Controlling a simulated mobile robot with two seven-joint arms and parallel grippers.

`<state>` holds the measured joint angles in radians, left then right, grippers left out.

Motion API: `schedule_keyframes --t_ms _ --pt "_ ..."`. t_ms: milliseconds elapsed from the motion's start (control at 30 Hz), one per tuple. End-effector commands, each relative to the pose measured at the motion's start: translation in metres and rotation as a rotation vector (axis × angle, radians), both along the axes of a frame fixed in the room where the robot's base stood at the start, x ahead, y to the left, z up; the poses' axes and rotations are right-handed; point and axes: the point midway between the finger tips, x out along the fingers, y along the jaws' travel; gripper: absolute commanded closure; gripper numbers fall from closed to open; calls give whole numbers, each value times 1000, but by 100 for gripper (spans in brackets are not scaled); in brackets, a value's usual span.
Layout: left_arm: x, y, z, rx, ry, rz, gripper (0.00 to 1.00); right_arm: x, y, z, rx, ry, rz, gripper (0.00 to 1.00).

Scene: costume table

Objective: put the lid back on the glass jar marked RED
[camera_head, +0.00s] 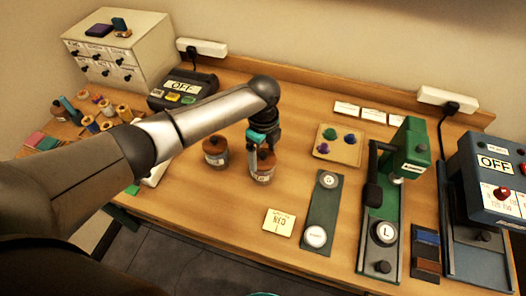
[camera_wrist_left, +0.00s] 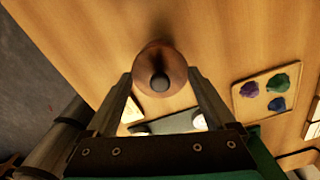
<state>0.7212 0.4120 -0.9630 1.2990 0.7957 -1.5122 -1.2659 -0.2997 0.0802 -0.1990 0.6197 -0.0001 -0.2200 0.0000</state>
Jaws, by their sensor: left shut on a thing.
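My left gripper (camera_head: 262,152) points down over a glass jar (camera_head: 264,178) with a pale label near the middle of the table. In the left wrist view, its fingers (camera_wrist_left: 160,84) are shut on a round copper-brown lid (camera_wrist_left: 151,60) with a dark knob. The lid is at the mouth of this jar; I cannot tell whether it is fully seated. A second jar (camera_head: 216,160) with a brown lid stands just to the left. The label words on both jars are too small to read. My right gripper is not in view.
A note card (camera_head: 279,222) lies in front of the jars. A dark green mat (camera_head: 322,208) with round pieces and a tray (camera_head: 325,152) of coloured pieces lie to the right. A green press (camera_head: 408,160) stands farther right. Thread spools (camera_head: 123,112) are at left.

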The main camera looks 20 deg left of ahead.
Motion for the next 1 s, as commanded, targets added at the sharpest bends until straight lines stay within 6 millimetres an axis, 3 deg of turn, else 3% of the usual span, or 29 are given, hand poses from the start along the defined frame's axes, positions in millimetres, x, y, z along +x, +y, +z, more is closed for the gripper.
schedule_keyframes --t_ms 967,1000 --pt "0 -1 0 -1 -1 0 65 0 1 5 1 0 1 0" --pt "0 -1 0 -1 -1 0 9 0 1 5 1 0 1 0"
